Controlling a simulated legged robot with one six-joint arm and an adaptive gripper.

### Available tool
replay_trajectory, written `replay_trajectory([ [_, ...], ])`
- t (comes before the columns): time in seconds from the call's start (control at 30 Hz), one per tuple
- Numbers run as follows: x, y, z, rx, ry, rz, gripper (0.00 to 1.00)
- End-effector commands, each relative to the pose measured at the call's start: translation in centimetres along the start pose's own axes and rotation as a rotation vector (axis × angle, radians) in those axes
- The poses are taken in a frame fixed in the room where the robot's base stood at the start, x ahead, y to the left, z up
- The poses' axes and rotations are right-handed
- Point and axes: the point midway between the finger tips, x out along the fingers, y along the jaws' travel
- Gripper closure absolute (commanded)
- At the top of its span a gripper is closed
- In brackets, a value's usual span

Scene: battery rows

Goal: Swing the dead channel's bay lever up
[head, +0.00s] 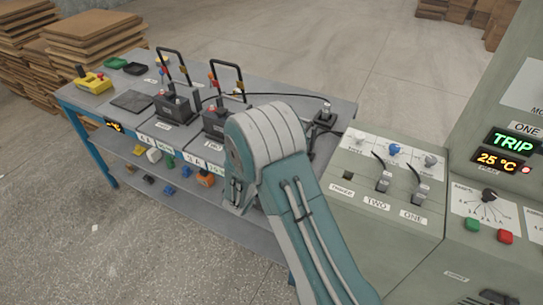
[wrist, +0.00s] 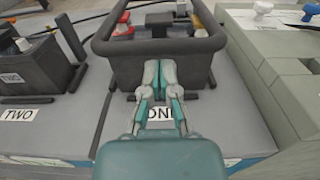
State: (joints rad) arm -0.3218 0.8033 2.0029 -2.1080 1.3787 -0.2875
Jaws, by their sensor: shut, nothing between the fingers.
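The console display (head: 513,140) reads TRIP and 25 °C under the label ONE. In the wrist view, the bay labelled ONE (wrist: 160,113) holds a dark battery (wrist: 128,72) with red and yellow terminals. Its black hoop lever (wrist: 115,46) is low, its crossbar running across the near side of the battery. My gripper (wrist: 160,66) is shut and empty, its fingertips in front of the battery just below the crossbar. I cannot tell whether they touch it.
Two other hoop levers (head: 227,66) (head: 172,52) stand upright over their batteries on the bench. Bay TWO's battery (wrist: 35,65) is left of my gripper. The grey console (wrist: 275,58) rises close on the right. A yellow tool (head: 93,83) sits at the bench's far left.

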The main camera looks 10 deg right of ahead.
Motion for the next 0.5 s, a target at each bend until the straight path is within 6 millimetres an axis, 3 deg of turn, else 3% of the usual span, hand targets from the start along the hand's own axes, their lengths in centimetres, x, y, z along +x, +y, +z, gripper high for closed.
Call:
replay_trajectory([
  [0.5,-0.06,-0.01,1.16,0.002,0.116,-0.001,1.00],
])
